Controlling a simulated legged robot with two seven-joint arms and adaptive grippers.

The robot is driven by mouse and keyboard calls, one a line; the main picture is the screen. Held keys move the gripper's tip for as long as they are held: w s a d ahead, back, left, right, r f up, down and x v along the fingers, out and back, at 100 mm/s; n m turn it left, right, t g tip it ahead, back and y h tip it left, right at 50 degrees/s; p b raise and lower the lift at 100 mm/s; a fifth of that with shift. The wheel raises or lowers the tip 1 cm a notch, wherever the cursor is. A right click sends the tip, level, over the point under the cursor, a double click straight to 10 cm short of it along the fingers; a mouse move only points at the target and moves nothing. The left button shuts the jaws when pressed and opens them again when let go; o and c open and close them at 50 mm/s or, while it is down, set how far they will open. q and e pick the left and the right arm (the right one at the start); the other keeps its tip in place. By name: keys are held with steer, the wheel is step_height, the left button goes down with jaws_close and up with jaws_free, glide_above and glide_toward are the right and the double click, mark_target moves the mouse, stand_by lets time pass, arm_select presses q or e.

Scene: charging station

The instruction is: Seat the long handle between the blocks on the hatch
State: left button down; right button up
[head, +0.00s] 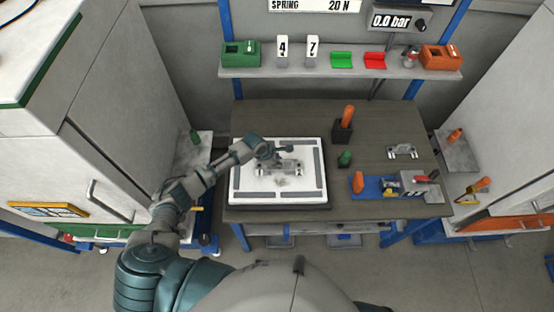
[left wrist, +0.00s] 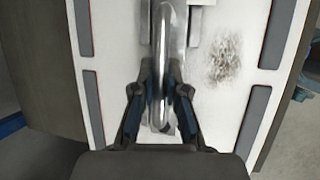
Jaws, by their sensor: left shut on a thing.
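The hatch (head: 240,188) is a white square panel with dark grey strips along its edges, lying on the workbench; it fills much of the left wrist view (left wrist: 110,40). My left gripper (head: 284,157) is over its middle. In the left wrist view the gripper's dark fingers (left wrist: 161,106) are closed around the long handle (left wrist: 165,62), a shiny rounded metal bar. Metal blocks (left wrist: 194,30) show beside the handle's far part. The handle overlaps the blocks in the picture; I cannot tell whether it is seated or above them. My right gripper is out of view.
A grey smudge (left wrist: 224,58) marks the hatch. A second metal handle-like part (head: 403,151) lies at the bench's right. A blue fixture (head: 372,187), an orange-handled tool in a dark block (head: 344,125) and a green knob (head: 345,158) stand right of the hatch. A shelf (head: 330,73) runs behind.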

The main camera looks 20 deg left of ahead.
arm_select(q)
steer(key=shift+d+f, duration=0.2)
steer(key=shift+d, duration=0.1)
steer(key=shift+d+f, duration=0.25)
steer(key=shift+f, duration=0.1)
steer(key=shift+a, duration=0.25)
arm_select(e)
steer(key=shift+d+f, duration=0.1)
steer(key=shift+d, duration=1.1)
arm_select(q)
steer(key=c, duration=1.2)
jaws_free()
steer(key=shift+c, duration=0.2)
steer(key=shift+o, duration=0.6)
steer(key=shift+a+f, duration=0.1)
steer(key=shift+a, duration=0.05)
steer(key=shift+s+r, duration=0.1)
steer(key=shift+r, duration=0.2)
steer(key=v, duration=1.1)
steer(key=shift+a, duration=0.35)
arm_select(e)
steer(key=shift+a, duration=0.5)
arm_select(q)
steer(key=shift+d, duration=0.15)
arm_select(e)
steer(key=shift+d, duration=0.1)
